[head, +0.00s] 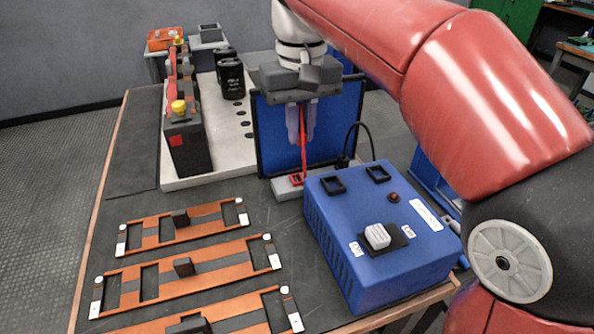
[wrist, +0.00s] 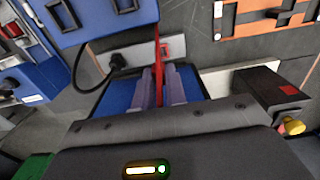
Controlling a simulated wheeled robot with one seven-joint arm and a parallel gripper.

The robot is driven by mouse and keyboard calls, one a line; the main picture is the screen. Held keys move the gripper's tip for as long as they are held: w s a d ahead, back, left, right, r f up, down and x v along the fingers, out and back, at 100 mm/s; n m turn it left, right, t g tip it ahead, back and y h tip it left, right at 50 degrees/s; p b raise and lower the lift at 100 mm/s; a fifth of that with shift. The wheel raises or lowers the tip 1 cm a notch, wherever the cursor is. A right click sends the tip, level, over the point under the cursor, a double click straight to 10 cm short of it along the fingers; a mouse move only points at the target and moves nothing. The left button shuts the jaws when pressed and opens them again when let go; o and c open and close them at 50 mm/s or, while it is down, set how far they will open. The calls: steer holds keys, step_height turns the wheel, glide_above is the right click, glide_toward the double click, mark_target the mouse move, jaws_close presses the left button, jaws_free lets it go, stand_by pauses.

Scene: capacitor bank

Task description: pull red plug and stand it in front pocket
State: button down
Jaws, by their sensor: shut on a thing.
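My gripper (head: 300,138) points down in front of an upright blue panel, its pale fingers closed on a narrow red piece, the red plug (head: 303,152). In the wrist view the red strip (wrist: 157,42) runs out past the fingertips (wrist: 160,75). Its lower end reaches down near a small red-rimmed socket (head: 297,180) on a pale base; I cannot tell whether they touch. Two black-rimmed square pockets, a nearer one (head: 332,185) and a farther one (head: 377,173), are on top of the blue box (head: 330,240).
The blue panel (head: 340,120) stands close behind my gripper. A black cable (head: 368,137) arches beside the box. The box top carries a white knob (head: 377,236) and red button (head: 394,197). Orange frames (head: 190,268) lie at front left. Black capacitors (head: 231,78) stand on a pale plate.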

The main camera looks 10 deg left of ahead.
steer(key=b, duration=0.3)
glide_above(333, 188)
stand_by(1.0)
steer(key=shift+f, duration=0.1)
steer(key=shift+w+f+b, duration=0.1)
steer(key=shift+f+b, duration=0.4)
steer(key=shift+f, duration=0.25)
steer(key=shift+f, duration=0.45)
